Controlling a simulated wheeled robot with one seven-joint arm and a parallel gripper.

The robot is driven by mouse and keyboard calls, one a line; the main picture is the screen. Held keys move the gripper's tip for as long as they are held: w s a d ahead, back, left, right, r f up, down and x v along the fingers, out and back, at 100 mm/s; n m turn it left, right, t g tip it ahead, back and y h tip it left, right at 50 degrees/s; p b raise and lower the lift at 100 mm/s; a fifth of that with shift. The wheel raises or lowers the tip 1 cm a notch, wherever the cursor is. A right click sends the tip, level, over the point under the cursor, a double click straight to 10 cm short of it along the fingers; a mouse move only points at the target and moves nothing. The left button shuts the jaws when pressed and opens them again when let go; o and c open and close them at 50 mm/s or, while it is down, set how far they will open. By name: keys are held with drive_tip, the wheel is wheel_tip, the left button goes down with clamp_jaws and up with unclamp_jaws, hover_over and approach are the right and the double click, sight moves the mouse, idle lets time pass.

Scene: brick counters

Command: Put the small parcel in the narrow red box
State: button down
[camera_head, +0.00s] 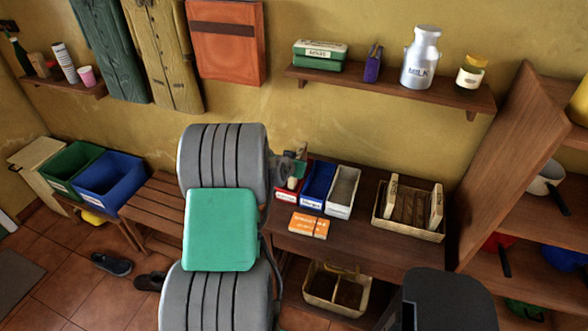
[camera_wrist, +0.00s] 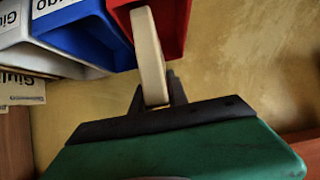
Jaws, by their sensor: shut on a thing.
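The narrow red box (camera_head: 283,196) stands at the left end of a row of narrow boxes on the wooden counter, largely hidden by my arm. It shows at the top of the wrist view (camera_wrist: 180,38). My gripper (camera_wrist: 158,98) is shut on a cream, slab-shaped thing, seemingly the small parcel (camera_wrist: 150,60). The parcel's far end overlaps the red box in the wrist view, and in the head view it (camera_head: 292,183) shows right at the box. I cannot tell whether its end is inside the box or just above it.
A blue box (camera_head: 319,184) and a white box (camera_head: 342,192) stand to the right of the red one. An orange packet (camera_head: 309,225) lies in front of them. A divided basket (camera_head: 408,229) stands farther right. A shelf (camera_head: 400,92) hangs above.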

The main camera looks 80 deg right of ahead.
drive_tip(key=shift+w+d+f, duration=0.45)
drive_tip(key=shift+f, duration=0.25)
drive_tip(key=f+p, duration=0.1)
drive_tip(key=f, duration=0.2)
drive_tip(key=shift+w+d+f+p, duration=0.15)
drive_tip(key=shift+d+f+p, duration=0.05)
drive_tip(key=shift+p, duration=0.2)
drive_tip(key=shift+f+b, duration=0.35)
drive_tip(key=c, duration=1.3)
unclamp_jaws()
drive_tip(key=shift+r, duration=0.1)
